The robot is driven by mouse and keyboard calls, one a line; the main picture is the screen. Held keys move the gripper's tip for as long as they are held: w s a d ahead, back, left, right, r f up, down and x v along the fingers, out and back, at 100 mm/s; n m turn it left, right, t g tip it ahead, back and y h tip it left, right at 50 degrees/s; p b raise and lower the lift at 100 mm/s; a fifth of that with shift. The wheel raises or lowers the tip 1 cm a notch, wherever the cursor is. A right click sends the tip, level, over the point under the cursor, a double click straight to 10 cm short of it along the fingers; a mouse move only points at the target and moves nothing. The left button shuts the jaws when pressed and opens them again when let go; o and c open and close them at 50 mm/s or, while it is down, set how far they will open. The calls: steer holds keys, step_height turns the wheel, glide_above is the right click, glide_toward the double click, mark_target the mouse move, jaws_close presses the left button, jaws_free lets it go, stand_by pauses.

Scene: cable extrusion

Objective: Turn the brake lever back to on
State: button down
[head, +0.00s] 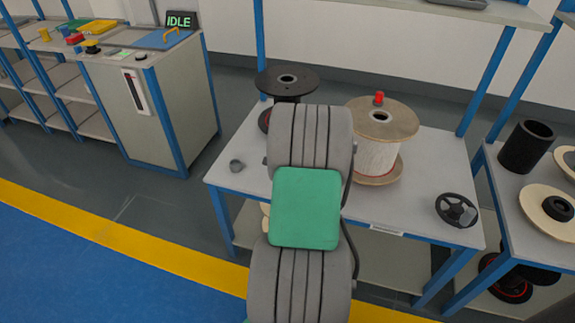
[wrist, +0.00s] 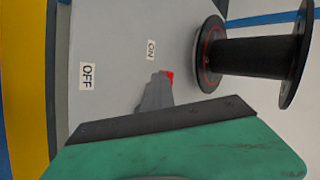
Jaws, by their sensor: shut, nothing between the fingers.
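The brake lever shows only as a small red piece (wrist: 170,77) in the wrist view, right beside my fingertips; my fingers hide the rest of it. My gripper (wrist: 155,85) is shut and empty, pointing at the grey bench surface. I cannot tell whether it touches the lever. The ON label (wrist: 151,49) lies just past the fingertips, and the OFF label (wrist: 87,76) lies farther left. The red piece is nearer to ON than to OFF. In the head view my arm hides the gripper and the lever.
A black spool (wrist: 250,57) stands close to the right of my gripper; it also shows in the head view (head: 287,81).

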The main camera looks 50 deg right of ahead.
steer(key=a, duration=0.1)
steer(key=s+a+p, duration=0.1)
steer(key=a, duration=0.2)
steer(key=shift+s+a+r+p, duration=0.15)
steer(key=shift+s+r+p, duration=0.15)
steer(key=shift+r+p, duration=0.05)
steer(key=s+a+r+p, duration=0.1)
steer(key=s+a+r, duration=0.2)
steer(key=a+r, duration=0.3)
